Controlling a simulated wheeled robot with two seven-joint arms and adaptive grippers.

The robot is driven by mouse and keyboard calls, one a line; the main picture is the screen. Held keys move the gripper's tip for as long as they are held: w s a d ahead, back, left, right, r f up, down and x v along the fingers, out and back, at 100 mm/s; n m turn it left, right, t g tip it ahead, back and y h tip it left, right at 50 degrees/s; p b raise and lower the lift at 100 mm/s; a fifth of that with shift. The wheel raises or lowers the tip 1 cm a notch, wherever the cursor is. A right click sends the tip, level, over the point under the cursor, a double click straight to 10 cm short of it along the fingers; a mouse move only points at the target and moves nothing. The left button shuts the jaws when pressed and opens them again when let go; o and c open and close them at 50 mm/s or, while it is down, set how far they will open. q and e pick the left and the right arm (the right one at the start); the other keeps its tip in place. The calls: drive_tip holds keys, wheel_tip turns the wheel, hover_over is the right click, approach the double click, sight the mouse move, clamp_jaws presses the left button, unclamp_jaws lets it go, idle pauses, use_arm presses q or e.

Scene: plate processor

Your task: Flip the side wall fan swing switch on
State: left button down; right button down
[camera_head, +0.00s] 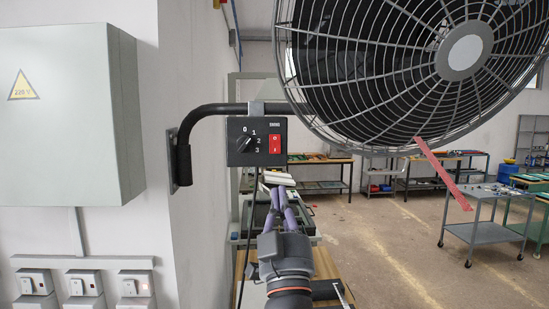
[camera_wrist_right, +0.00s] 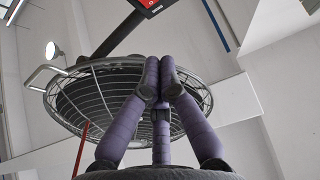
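The wall fan (camera_head: 462,52) is a round wire cage with a grey hub, at the upper right of the head view. My right gripper (camera_head: 278,192) is below the box, fingers pointing up, apart from the switch. In the right wrist view its purple fingers (camera_wrist_right: 160,75) meet at the tips with nothing visible between them. The fan cage (camera_wrist_right: 75,95) shows behind them, and part of the box (camera_wrist_right: 143,4) at the top edge. My left gripper is out of view.
The black bracket pipe (camera_head: 215,108) runs from the wall to the fan. A grey electrical cabinet (camera_head: 70,110) and several wall switches (camera_head: 84,284) are on the left. A grey trolley (camera_head: 485,232) and workbenches stand on the right. The floor between is open.

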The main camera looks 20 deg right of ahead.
sight(274, 147)
drive_tip(key=x, duration=0.4)
drive_tip(key=f+x, duration=0.1)
drive_tip(key=x, duration=0.3)
drive_tip(key=w+p+x, duration=0.1)
drive_tip(key=x, duration=0.2)
drive_tip(key=shift+w+d, duration=0.25)
drive_tip(key=shift+w, duration=0.1)
drive_tip(key=shift+w+d+f, duration=0.1)
drive_tip(key=shift+w+d, duration=0.1)
drive_tip(key=shift+w, duration=0.5)
drive_tip(key=shift+w+d+f+b, duration=0.1)
drive_tip(key=shift+w+f+b, duration=0.3)
drive_tip(key=shift+b, duration=0.2)
drive_tip(key=shift+w+r, duration=0.15)
drive_tip(key=shift+r, duration=0.05)
